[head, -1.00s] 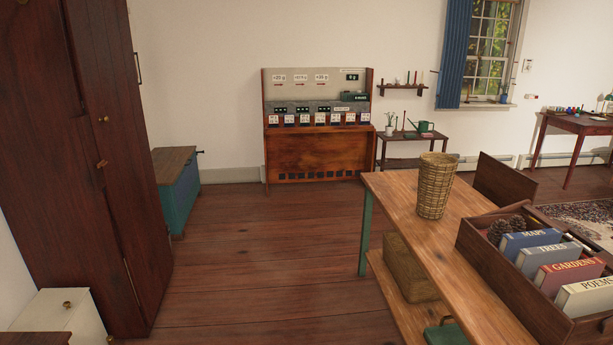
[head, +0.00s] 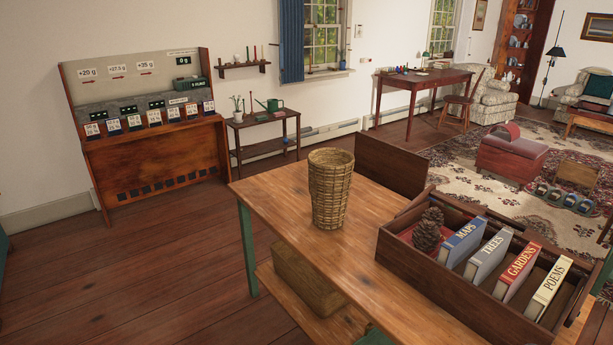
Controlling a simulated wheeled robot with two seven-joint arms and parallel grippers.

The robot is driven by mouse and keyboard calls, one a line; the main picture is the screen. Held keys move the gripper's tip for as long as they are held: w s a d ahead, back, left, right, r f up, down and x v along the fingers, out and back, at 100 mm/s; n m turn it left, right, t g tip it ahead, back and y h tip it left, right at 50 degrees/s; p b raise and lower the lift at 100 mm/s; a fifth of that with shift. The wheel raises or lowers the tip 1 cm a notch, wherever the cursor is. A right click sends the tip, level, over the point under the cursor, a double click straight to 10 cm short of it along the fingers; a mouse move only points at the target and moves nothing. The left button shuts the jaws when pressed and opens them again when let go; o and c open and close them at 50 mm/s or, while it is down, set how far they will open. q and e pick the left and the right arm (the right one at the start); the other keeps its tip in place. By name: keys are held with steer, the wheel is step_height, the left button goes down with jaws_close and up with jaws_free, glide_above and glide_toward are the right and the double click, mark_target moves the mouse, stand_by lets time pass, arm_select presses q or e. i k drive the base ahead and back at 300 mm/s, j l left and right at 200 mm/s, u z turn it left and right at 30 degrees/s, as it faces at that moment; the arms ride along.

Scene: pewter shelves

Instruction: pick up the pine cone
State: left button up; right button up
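The pine cone (head: 428,230) is brown and scaly. It stands in the left end of an open wooden box (head: 415,262), beside the blue book labelled MAPS, with something red at its base. The box rests on the wooden table (head: 290,215). Neither of my grippers is in the head view.
Books labelled MAPS (head: 461,242), TREES (head: 488,255), GARDENS (head: 517,272) and POEMS (head: 548,288) stand in the box. A tall wicker basket (head: 330,190) stands on the table left of the box. A wooden chair back (head: 390,168) is behind the table. Floor (head: 170,270) left of the table is clear.

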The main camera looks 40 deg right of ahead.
mark_target(427, 236)
steer(key=i+z, duration=0.2)
steer(key=i, duration=0.45)
steer(key=i+j+z, duration=0.25)
steer(key=i, duration=0.45)
steer(key=i+j+z, duration=0.1)
steer(key=i+z, duration=0.2)
steer(key=z, duration=0.2)
steer(key=i+j+z, duration=0.2)
steer(key=z, duration=0.3)
steer(key=i+j+z, duration=0.35)
steer(key=z, duration=0.15)
steer(key=i+j+z, duration=0.2)
steer(key=z, duration=0.15)
steer(key=i+j+z, duration=0.15)
steer(key=j+z, duration=0.2)
steer(key=i+j+z, duration=0.15)
steer(key=j+z, duration=0.2)
